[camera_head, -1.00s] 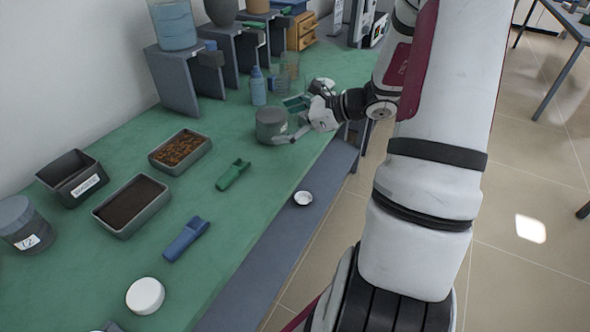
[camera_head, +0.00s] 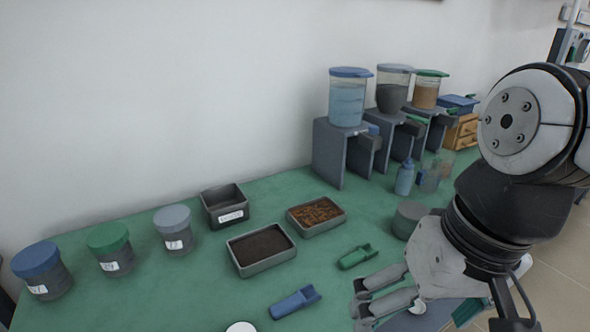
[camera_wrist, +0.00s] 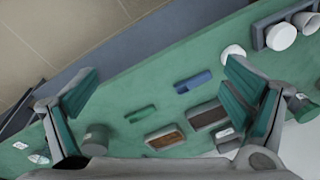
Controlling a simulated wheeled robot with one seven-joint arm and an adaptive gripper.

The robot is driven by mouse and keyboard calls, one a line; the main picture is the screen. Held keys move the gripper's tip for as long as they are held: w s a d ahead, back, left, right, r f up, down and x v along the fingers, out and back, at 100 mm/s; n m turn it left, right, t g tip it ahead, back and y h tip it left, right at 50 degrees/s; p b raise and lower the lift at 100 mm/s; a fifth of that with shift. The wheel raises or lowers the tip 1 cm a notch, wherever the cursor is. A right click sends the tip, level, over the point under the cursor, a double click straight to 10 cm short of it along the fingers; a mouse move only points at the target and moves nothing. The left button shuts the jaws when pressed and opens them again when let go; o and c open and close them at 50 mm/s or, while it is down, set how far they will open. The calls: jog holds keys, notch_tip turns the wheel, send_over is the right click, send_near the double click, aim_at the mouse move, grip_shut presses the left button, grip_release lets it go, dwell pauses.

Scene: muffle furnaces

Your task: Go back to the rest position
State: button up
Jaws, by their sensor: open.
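My gripper (camera_head: 372,300) is raised at the lower right of the head view, above the front part of the green bench (camera_head: 190,292). In the wrist view my gripper (camera_wrist: 160,90) has its two green-padded fingers spread wide apart, with nothing between them held. Below it on the bench lie a green scoop (camera_head: 357,257) and a blue scoop (camera_head: 296,302). A grey jar (camera_head: 408,218) stands just beyond the gripper, apart from it as far as I can tell.
Two grey trays, one with dark soil (camera_head: 262,247) and one with brown bits (camera_head: 316,214), lie mid-bench. A black bin (camera_head: 226,206) and lidded jars (camera_head: 108,250) stand left. Dispensers (camera_head: 347,98) stand along the wall. A white lid (camera_head: 240,327) lies at the front.

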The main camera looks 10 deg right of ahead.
jog(key=shift+s+d+r+n+t+h, duration=0.15)
jog(key=shift+s+d+n+t+h, duration=0.3)
jog(key=shift+s+d+n, duration=0.35)
jog(key=shift+a, duration=0.1)
